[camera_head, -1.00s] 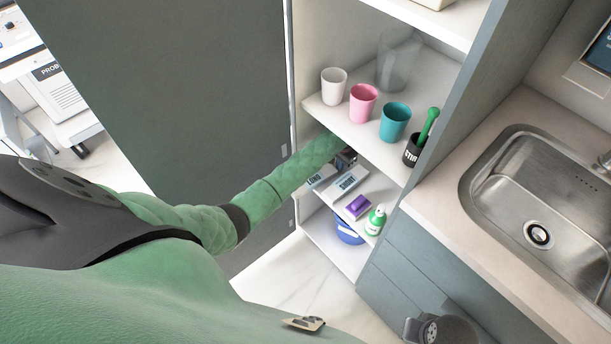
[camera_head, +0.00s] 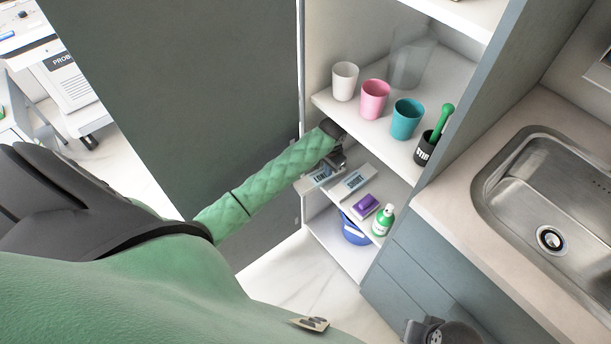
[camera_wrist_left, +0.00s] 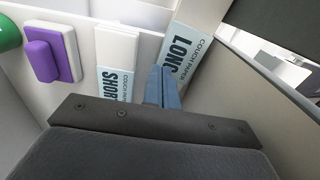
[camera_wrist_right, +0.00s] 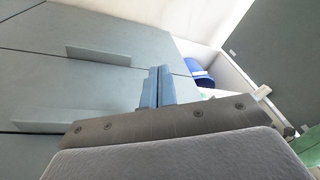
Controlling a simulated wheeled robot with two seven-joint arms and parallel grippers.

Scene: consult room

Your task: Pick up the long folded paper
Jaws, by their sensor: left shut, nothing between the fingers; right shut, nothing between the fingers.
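The long folded paper (camera_head: 319,174), a pale pack labelled COUCH PAPER LONG, lies at the left of a middle shelf in the open cabinet. It also shows in the left wrist view (camera_wrist_left: 184,50), partly hidden behind my fingers. My left gripper (camera_head: 338,161) is just above and beside it in the head view. In the left wrist view its blue fingers (camera_wrist_left: 163,80) are shut and empty, overlapping the pack's left edge; contact cannot be told. The short folded paper (camera_head: 355,181) lies to the right. My right gripper (camera_wrist_right: 157,86) is shut and empty, facing grey drawer fronts.
A purple sponge-like block (camera_head: 366,205) and a green-capped bottle (camera_head: 382,220) stand right of the papers. The shelf above holds white, pink (camera_head: 375,100) and teal cups. A blue tub (camera_head: 354,231) sits below. The cabinet door (camera_head: 185,90) is left; a sink (camera_head: 545,200) is right.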

